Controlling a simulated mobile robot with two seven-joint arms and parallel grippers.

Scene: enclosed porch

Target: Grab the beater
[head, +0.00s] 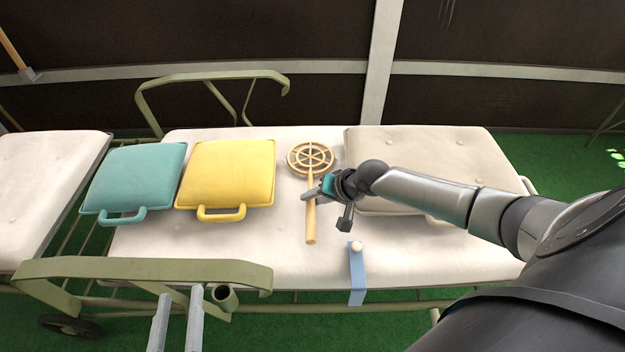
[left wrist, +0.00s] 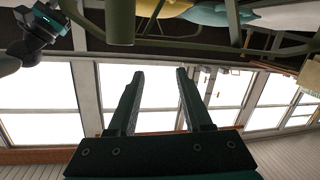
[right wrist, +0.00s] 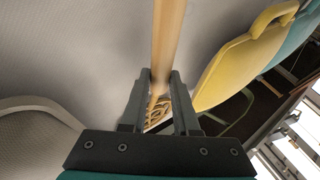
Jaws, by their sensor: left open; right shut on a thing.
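The beater (head: 310,205) has a round lattice head and a straight wooden handle. It lies on the white cushion (head: 270,265), head toward the back. My right gripper (head: 308,196) is at the handle just below the head. In the right wrist view the handle (right wrist: 167,40) passes between the fingers of my right gripper (right wrist: 158,80), which are shut on it; the lattice head shows partly behind them. My left gripper (head: 177,310) is at the bottom left of the head view, in front of the lounger. In the left wrist view its fingers (left wrist: 158,85) are apart and empty.
A teal cushion (head: 135,178) and a yellow cushion (head: 230,172) lie left of the beater. A thick beige cushion (head: 430,150) lies right, under my right arm. A green metal armrest (head: 120,268) stands near my left gripper. A blue strap (head: 357,275) hangs at the front edge.

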